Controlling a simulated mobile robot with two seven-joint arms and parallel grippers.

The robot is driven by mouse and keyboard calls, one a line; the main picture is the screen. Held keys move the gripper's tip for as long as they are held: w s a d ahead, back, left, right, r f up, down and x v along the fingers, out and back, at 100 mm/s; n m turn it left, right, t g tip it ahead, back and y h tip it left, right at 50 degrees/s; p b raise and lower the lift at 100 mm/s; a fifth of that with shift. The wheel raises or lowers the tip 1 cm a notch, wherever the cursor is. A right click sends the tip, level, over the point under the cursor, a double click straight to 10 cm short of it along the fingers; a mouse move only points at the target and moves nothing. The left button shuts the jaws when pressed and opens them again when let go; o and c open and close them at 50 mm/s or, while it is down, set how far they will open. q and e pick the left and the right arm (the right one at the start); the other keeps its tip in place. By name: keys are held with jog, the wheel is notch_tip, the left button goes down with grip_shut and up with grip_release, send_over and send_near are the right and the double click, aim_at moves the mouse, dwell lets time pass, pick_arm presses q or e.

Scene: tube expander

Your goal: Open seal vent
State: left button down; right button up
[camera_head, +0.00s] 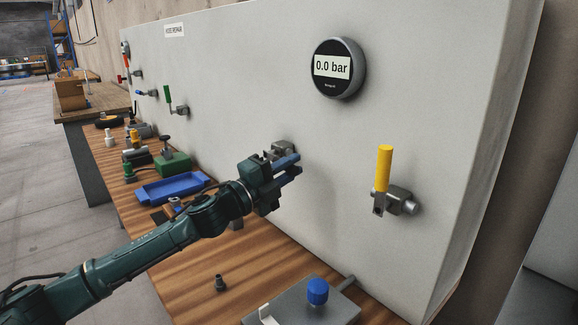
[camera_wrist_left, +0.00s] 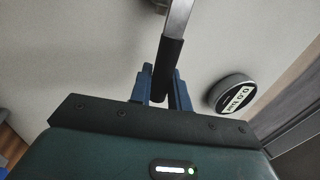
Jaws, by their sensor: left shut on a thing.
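My left gripper (camera_head: 287,168) is at the white panel, below and left of the gauge. In the left wrist view, its blue fingers (camera_wrist_left: 164,88) are shut on a lever (camera_wrist_left: 170,60) with a bare metal shaft and a black sleeve. In the head view, the gripper mostly hides this lever; a grey fitting (camera_head: 283,147) shows just above the fingers. No label marks which valve is the seal vent. A yellow-handled valve (camera_head: 384,170) is on the panel to the right, its handle upright. My right gripper is out of view.
The round gauge (camera_head: 339,68) reads 0.0 bar. Green-handled (camera_head: 169,95) and blue-handled (camera_head: 146,93) valves are farther left on the panel. The wooden bench (camera_head: 190,270) below holds a blue tray (camera_head: 172,189), several fittings and a grey box with a blue knob (camera_head: 317,291).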

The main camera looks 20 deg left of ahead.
pick_arm(q)
jog(key=shift+f, duration=0.1)
dwell(0.3)
jog(key=c, duration=1.4)
grip_release()
jog(key=shift+o, duration=0.2)
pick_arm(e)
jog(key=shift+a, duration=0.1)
